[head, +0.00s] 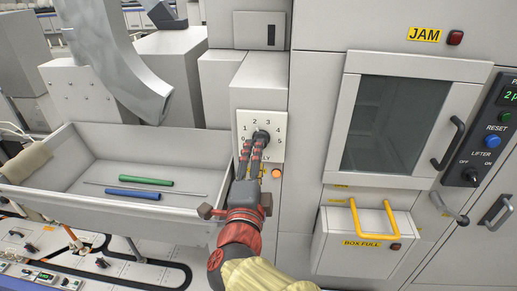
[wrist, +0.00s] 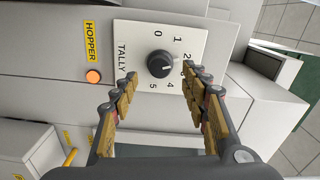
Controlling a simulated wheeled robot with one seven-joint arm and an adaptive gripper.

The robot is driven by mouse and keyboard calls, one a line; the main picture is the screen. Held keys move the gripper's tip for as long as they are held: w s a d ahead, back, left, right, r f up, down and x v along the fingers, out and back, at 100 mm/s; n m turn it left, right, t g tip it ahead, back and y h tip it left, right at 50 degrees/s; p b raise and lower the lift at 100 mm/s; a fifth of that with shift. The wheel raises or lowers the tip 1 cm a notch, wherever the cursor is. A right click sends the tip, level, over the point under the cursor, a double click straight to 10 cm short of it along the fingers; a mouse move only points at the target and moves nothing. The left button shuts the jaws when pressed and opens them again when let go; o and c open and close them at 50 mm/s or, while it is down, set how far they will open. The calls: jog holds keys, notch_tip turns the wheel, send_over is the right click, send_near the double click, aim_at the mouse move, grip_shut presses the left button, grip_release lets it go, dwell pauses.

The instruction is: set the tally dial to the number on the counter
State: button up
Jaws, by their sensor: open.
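The tally dial is a black round knob (wrist: 160,64) on a white plate (wrist: 138,38) numbered 0 to 5. In the wrist view a pale mark on the knob seems to face right, around 2 and 3, but I cannot tell which number. In the head view the plate (head: 279,119) is partly covered by my fingers. My gripper (head: 251,142) is open at the dial. In the wrist view its fingertips (wrist: 160,75) are either side of the knob, with gaps visible; contact is not seen. A green display (head: 510,97) at the right edge begins with 2; the rest is cut off.
A lit orange HOPPER button (wrist: 93,76) is beside the plate. A grey tray (head: 75,196) with green and blue rods lies left of my arm. A windowed door (head: 367,64) and a BOX FULL drawer (head: 345,225) with yellow handles are to the right.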

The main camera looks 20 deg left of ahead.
jog(key=v, duration=0.6)
jog(key=shift+a+f, duration=0.1)
dwell(0.3)
jog(key=s+a+f+n+g+y, duration=0.5)
jog(key=s+a+f+n+g, duration=0.3)
jog(key=s+a+n, duration=0.15)
jog(key=s+d+f+n+g, duration=0.4)
jog(key=n, duration=0.2)
jog(key=w+d+m+h, duration=0.1)
jog(key=d+h, duration=0.4)
jog(key=d, duration=1.7)
jog(key=w+d+m+h, duration=0.1)
jog(key=d+h, duration=0.4)
jog(key=d, duration=1.8)
jog(key=shift+w+d+f+m+h, duration=0.15)
jog(key=shift+w+f+m+h, duration=0.2)
jog(key=shift+w, duration=0.15)
